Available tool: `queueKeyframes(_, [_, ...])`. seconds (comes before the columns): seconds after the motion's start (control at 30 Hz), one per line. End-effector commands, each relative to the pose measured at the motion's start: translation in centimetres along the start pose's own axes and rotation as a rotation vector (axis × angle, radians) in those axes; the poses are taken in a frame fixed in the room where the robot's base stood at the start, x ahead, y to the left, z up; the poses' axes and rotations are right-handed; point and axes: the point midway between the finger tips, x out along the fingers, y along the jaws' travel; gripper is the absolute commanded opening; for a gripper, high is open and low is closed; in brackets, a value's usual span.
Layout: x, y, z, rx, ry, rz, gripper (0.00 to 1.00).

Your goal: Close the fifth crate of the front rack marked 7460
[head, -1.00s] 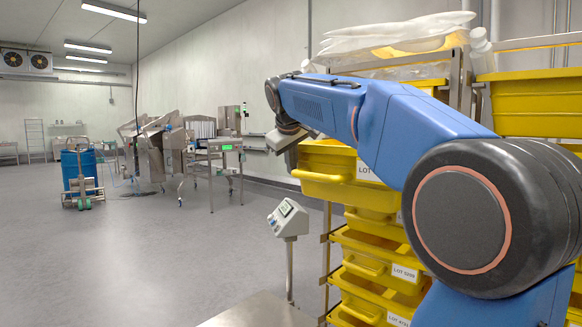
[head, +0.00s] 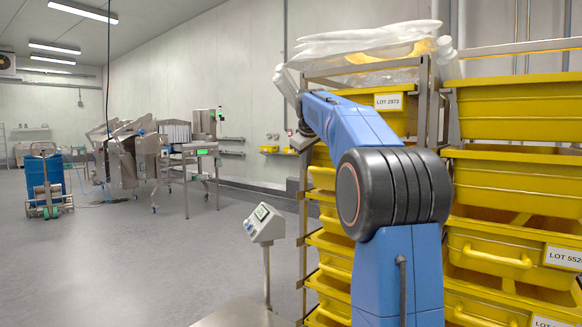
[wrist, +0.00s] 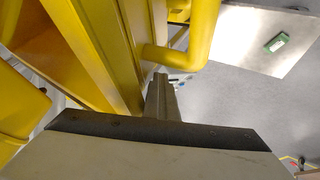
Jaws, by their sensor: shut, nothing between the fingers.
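A stack of yellow crates (head: 325,247) sits in the left rack, largely hidden behind my blue arm. No label reading 7460 is legible now; the top crate (head: 372,117) there reads LOT 2973. My gripper (wrist: 163,97) is shut and empty in the wrist view, its fingertips close to a curved yellow handle (wrist: 205,35) and a yellow crate wall (wrist: 113,50). I cannot tell whether it touches them. In the head view, the arm's end is at the rack's left side and the fingers are not clear.
More yellow crates (head: 510,185) fill the rack at the right, one labelled LOT 552 with its last digit cut off. A display on a post (head: 264,223) stands left of the racks. White bags (head: 365,45) lie on top. Open grey floor (head: 130,260) is at the left.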

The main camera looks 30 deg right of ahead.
Motion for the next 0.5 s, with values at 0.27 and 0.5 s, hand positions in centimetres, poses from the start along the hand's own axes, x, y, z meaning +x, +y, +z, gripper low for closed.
queueKeyframes(0.27, [3.0, 5.3, 0.0, 0.002, -0.001, 0.001, 0.00])
queueKeyframes(0.5, [4.1, 7.1, 0.0, 0.001, -0.001, 0.000, 0.00])
